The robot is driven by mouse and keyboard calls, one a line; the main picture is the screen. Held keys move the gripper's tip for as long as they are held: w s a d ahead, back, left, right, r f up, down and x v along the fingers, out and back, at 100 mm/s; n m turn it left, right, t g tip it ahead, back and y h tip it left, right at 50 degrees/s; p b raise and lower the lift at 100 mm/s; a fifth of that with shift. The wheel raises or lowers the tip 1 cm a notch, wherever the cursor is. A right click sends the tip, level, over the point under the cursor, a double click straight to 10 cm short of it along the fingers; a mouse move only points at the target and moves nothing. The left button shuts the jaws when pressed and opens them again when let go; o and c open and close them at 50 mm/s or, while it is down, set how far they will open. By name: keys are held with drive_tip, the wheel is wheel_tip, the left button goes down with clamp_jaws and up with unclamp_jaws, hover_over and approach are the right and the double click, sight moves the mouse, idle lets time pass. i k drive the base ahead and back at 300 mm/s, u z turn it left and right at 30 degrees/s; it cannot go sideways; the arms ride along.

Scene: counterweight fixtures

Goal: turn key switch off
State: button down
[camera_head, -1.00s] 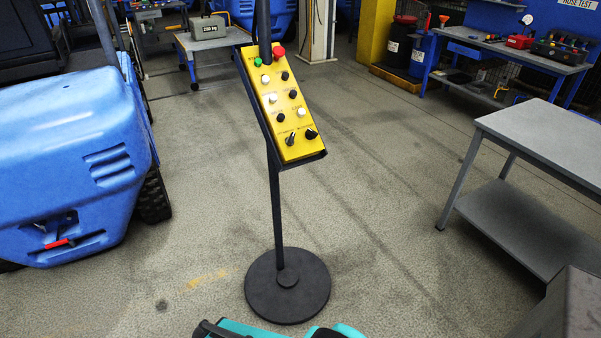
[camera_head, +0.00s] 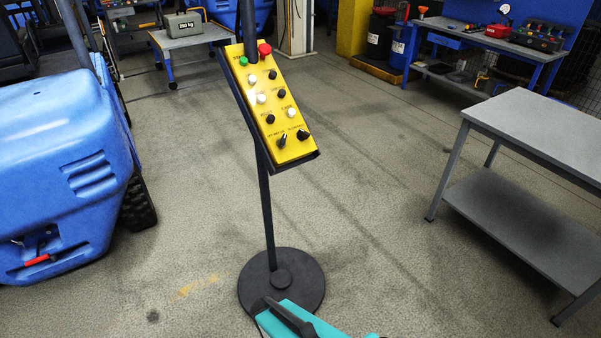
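A yellow control panel (camera_head: 262,104) in a dark frame is tilted on a black pole with a round base (camera_head: 258,288). It has a green button (camera_head: 243,60), a red button (camera_head: 265,49) and rows of white and black buttons. Two dark rotary knobs sit at its lower end, a left one (camera_head: 282,141) and a right one (camera_head: 303,134). Their labels are too small to read, so I cannot tell surely which is the key switch or how it is set. Teal and black parts of my arm show at the bottom edge, well below the panel.
A blue machine (camera_head: 60,165) stands at the left. A grey two-level table (camera_head: 540,130) stands at the right. A small table with a grey 250 kg weight (camera_head: 184,25) and a blue workbench (camera_head: 490,45) are behind. The floor around the stand is clear.

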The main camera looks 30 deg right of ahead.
sight(280, 143)
drive_tip(key=z, duration=0.65)
drive_tip(key=k, duration=0.95)
drive_tip(key=u, duration=0.05)
drive_tip(key=i, duration=0.9)
